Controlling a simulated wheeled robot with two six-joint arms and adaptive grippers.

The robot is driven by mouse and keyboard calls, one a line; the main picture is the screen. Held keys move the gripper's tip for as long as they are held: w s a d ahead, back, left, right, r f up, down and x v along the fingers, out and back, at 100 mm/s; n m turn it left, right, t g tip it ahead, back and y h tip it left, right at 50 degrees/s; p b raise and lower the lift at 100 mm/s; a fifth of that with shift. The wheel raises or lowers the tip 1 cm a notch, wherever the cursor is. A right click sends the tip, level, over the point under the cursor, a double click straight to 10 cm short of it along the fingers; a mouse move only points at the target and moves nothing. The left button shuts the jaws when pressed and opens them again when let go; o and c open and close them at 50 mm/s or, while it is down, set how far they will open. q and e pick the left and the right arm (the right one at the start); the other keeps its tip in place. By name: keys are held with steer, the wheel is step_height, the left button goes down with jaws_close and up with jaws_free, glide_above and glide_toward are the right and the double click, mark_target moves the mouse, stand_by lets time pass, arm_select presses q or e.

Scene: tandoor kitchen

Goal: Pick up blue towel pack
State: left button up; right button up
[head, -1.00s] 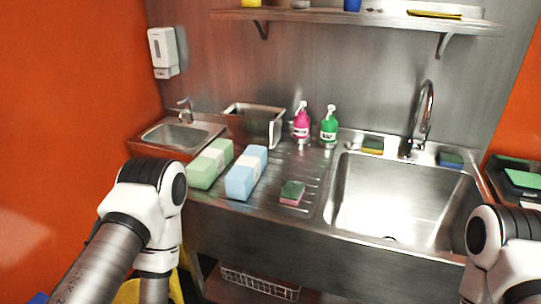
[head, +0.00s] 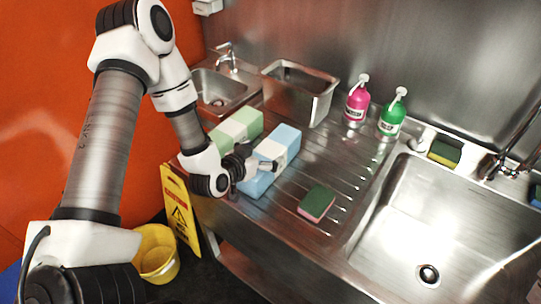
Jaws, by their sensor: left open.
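The blue towel pack (head: 285,142) has a white band around its middle and lies on the ribbed steel drainboard. A green towel pack (head: 247,120) of the same shape lies just left of it. My left gripper (head: 266,165) is open at the near left part of the blue pack, with its fingers close to the pack. I cannot tell whether they touch it. The gripper and wrist cover part of both packs. My right gripper is not in view.
A green and pink sponge (head: 317,204) lies right of the packs. Behind stand a steel bin (head: 298,95), a pink bottle (head: 357,101) and a green bottle (head: 392,116). The large sink (head: 440,235) is at right. A yellow bucket (head: 156,252) and a warning sign (head: 180,208) stand below.

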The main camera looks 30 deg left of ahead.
arm_select(q)
steer(key=x, duration=0.2)
steer(key=shift+w+d+f, duration=0.1)
steer(key=shift+w+f, duration=0.1)
steer(key=shift+w, duration=0.15)
steer(key=shift+s+r, duration=0.1)
steer(key=shift+s, duration=0.1)
steer(key=c, duration=1.1)
steer(key=shift+c, duration=1.3)
steer(key=shift+w, duration=0.1)
